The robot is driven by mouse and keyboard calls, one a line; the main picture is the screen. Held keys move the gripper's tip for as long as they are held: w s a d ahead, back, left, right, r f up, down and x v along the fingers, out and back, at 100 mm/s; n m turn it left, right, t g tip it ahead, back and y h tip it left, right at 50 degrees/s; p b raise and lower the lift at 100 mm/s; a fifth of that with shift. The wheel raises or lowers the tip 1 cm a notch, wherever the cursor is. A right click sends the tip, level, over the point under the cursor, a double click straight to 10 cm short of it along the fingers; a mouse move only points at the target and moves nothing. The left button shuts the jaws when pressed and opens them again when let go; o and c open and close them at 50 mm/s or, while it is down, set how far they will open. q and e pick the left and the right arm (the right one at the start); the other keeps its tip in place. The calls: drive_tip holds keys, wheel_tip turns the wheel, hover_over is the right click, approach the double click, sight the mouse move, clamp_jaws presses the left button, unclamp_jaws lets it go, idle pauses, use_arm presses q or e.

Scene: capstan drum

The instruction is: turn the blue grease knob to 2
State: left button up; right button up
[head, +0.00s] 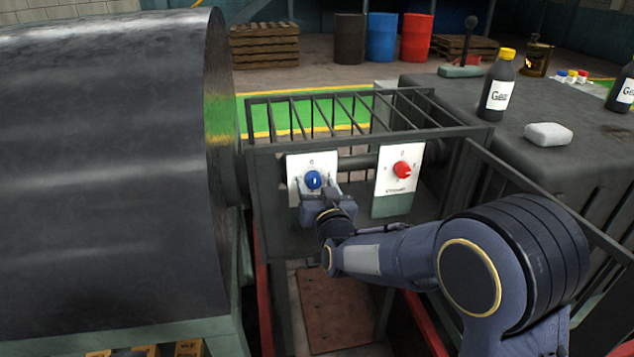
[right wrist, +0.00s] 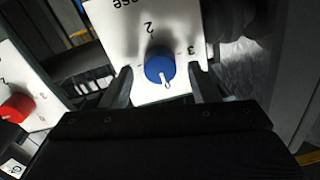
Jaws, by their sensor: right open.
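The blue grease knob (head: 313,180) sits on a white plate (head: 294,165) on the cage front, with a 0 at the plate's top. In the right wrist view the plate shows upside down, and the blue knob (right wrist: 159,64) has its white pointer towards the 0, opposite the 2. My right gripper (head: 315,187) is in front of the knob. In the wrist view its fingers (right wrist: 160,72) stand apart, one on each side of the knob, with gaps visible. My left gripper is not in view.
A red knob (head: 402,170) on its own white plate is just to the right. A large dark drum (head: 110,170) fills the left. Cage bars (head: 320,115) rise behind the plates. Bottles (head: 499,88) and a white block (head: 547,134) stand on the grey surface at right.

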drive_tip(key=shift+w+a, duration=0.1)
drive_tip(key=shift+w, duration=0.3)
